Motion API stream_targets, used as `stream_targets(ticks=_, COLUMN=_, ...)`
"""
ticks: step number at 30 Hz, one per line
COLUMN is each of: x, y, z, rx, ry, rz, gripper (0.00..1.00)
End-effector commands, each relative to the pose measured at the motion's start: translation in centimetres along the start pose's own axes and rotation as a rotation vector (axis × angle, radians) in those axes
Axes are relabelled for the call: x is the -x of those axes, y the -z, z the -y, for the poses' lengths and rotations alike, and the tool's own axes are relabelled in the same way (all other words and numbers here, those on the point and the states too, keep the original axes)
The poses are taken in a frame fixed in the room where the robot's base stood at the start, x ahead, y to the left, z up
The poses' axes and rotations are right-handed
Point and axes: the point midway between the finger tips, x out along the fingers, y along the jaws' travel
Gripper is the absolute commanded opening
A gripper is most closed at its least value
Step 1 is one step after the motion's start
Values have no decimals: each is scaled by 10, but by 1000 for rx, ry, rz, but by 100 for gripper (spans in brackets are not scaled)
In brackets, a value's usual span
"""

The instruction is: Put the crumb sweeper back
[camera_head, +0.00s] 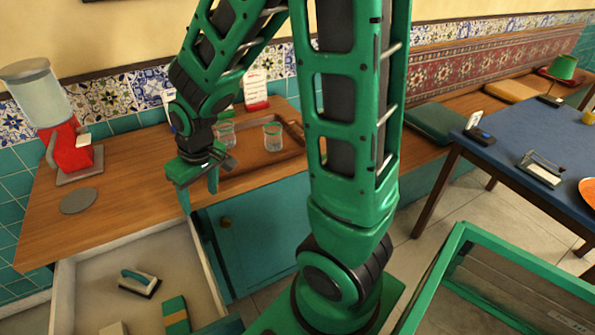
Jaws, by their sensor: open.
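My gripper (199,190) is open and empty, pointing down near the counter's front edge, above and to the right of that tool. It touches nothing that I can make out.
A green block with a tan band (177,316) and a pale item (114,328) share the drawer. A red dispenser (70,140), a grey disc (79,201) and a wooden tray (262,160) with glasses stand on the counter. A blue table (505,135) is at right.

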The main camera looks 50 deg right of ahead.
Motion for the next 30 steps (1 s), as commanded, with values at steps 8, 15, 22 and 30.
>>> stream_targets(ticks=8, x=91, y=-92, z=-100, rx=-330, ry=-111, rz=110, gripper=57)
stream_targets(ticks=15, x=143, y=-176, z=-124, rx=-579, ry=-107, rz=197, gripper=57)
stream_targets(ticks=22, x=159, y=-207, z=-124, rx=-669, ry=-89, rz=231, gripper=57)
stream_targets(ticks=30, x=159, y=-208, z=-124, rx=-671, ry=-88, rz=233, gripper=57)
